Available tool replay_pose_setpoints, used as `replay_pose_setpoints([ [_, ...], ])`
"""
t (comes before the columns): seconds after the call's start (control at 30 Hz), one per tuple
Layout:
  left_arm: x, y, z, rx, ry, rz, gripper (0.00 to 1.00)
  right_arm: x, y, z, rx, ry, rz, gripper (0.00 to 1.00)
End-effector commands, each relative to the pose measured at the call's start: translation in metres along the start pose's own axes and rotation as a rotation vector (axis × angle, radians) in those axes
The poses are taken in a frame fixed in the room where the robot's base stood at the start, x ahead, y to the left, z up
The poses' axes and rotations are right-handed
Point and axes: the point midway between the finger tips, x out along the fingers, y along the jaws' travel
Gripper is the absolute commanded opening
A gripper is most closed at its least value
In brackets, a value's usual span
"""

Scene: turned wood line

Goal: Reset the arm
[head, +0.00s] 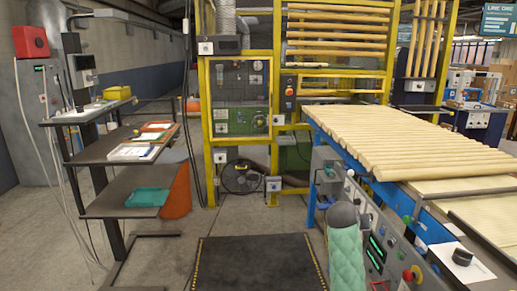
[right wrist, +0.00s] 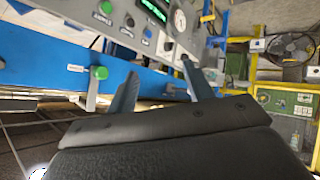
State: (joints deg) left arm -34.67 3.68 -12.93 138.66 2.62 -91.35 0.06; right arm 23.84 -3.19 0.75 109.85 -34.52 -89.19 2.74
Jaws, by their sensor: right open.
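My right gripper (right wrist: 160,78) shows in the right wrist view with its two fingers spread apart and nothing between them. Its dark body fills the bottom of that view. Beyond the fingers are the blue rail (right wrist: 52,62) and the grey control panel (right wrist: 140,22) of the line. Neither gripper can be made out in the head view, and my left gripper is not in view.
In the head view, the line with turned wood rods (head: 400,138) stands at right, its control panel (head: 372,235) facing the aisle. A shelf rack (head: 118,145) stands left. A dark mat (head: 258,265) lies on clear floor between.

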Motion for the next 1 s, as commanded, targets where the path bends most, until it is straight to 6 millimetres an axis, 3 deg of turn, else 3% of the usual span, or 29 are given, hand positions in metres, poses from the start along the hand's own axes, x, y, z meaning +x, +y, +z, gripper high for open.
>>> replay_pose_setpoints([
  [0.03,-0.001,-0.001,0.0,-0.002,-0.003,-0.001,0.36,-0.014,-0.01,0.019,-0.018,0.005,-0.075,0.52],
  [0.2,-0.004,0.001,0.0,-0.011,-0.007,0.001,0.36,-0.054,-0.04,0.077,-0.078,0.008,-0.286,0.52],
  [0.4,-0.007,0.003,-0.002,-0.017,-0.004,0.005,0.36,-0.097,-0.064,0.15,-0.14,-0.017,-0.471,0.52],
  [0.7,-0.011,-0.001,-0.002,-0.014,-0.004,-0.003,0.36,-0.153,-0.077,0.258,-0.209,-0.093,-0.654,0.52],
  [1.0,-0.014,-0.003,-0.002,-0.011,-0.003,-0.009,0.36,-0.19,-0.07,0.366,-0.269,-0.214,-0.721,0.52],
])
